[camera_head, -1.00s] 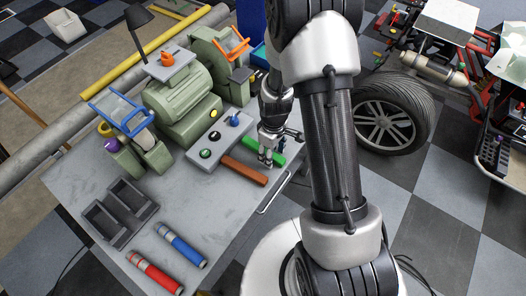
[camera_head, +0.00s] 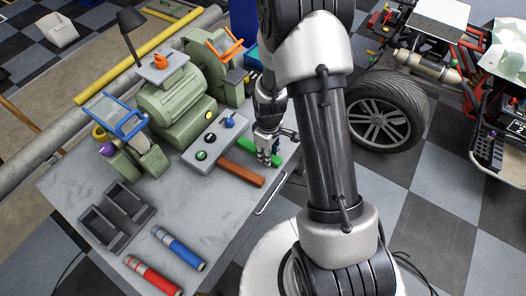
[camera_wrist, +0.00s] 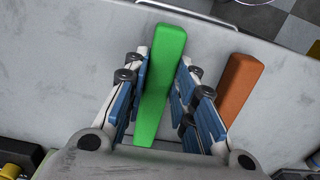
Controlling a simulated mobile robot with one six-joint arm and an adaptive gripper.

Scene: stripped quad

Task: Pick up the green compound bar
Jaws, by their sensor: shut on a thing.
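The green compound bar (camera_wrist: 163,75) lies lengthwise between the blue-padded fingers of my gripper (camera_wrist: 160,100) in the wrist view. The fingers are shut on the bar from both sides, and its far end sticks out past them. In the head view the green bar (camera_head: 247,145) is largely hidden by my gripper (camera_head: 267,155) at the bench's right end. I cannot tell whether the bar touches the bench top.
A brown bar (camera_head: 242,172) lies close beside it on the grey bench (camera_head: 130,225). A bench grinder (camera_head: 180,105) with a control box (camera_head: 215,140) stands behind. A dark divided tray (camera_head: 117,217), a blue tube (camera_head: 179,247) and a red tube (camera_head: 153,275) lie toward the front left.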

